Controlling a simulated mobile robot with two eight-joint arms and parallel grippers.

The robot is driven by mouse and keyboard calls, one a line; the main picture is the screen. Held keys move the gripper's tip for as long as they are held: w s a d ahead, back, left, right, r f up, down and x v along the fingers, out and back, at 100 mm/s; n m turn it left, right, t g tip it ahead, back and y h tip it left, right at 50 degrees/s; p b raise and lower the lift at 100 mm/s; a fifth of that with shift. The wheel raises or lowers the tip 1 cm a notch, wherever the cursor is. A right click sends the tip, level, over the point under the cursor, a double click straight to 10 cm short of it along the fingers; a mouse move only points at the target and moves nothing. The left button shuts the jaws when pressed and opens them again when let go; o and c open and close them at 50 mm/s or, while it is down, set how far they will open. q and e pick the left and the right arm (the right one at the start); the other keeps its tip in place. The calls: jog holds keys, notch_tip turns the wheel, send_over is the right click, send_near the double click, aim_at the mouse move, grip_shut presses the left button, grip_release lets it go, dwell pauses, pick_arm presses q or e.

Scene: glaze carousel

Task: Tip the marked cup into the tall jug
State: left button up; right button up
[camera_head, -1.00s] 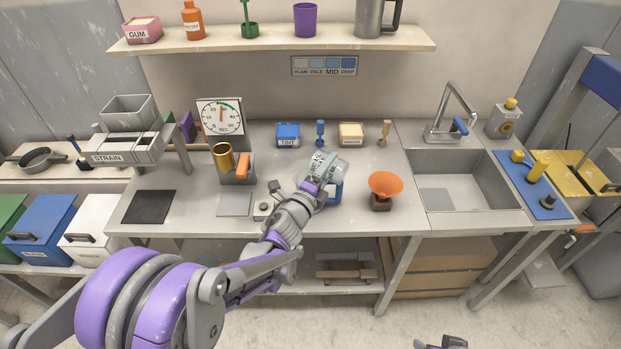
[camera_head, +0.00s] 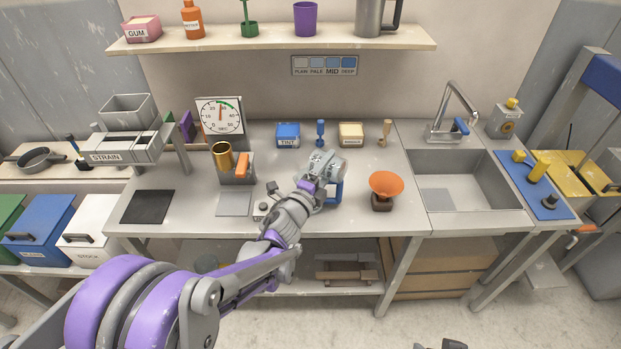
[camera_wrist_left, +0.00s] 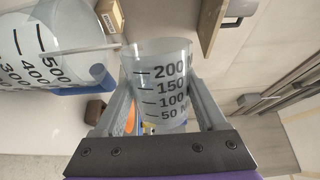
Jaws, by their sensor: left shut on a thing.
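The marked cup (camera_wrist_left: 160,72) is clear, with black lines from 50 to 200. In the left wrist view it sits between the fingers of my left gripper (camera_wrist_left: 158,98), which is shut on it. A larger clear jug (camera_wrist_left: 50,48), with black marks up to 500 and blue at its base, is beside it at the left of that view, apart from the cup. In the head view my left gripper (camera_head: 328,178) is over the middle of the bench, and my wrist mostly hides cup and jug. Only a dark tip of my right side (camera_head: 454,345) shows at the bottom edge.
An orange bowl on a dark stand (camera_head: 386,186) is just right of my gripper. A brass cup (camera_head: 223,158) in a holder and a dial (camera_head: 220,115) are left. The tint box (camera_head: 288,134) is behind. The sink (camera_head: 466,182) lies farther right.

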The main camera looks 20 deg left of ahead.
pick_arm(q)
jog(key=shift+a+f+n+b, duration=0.15)
jog(key=shift+f+n+b, duration=0.15)
jog(key=shift+n+b, duration=0.25)
jog(key=shift+a, duration=0.1)
dwell(0.4)
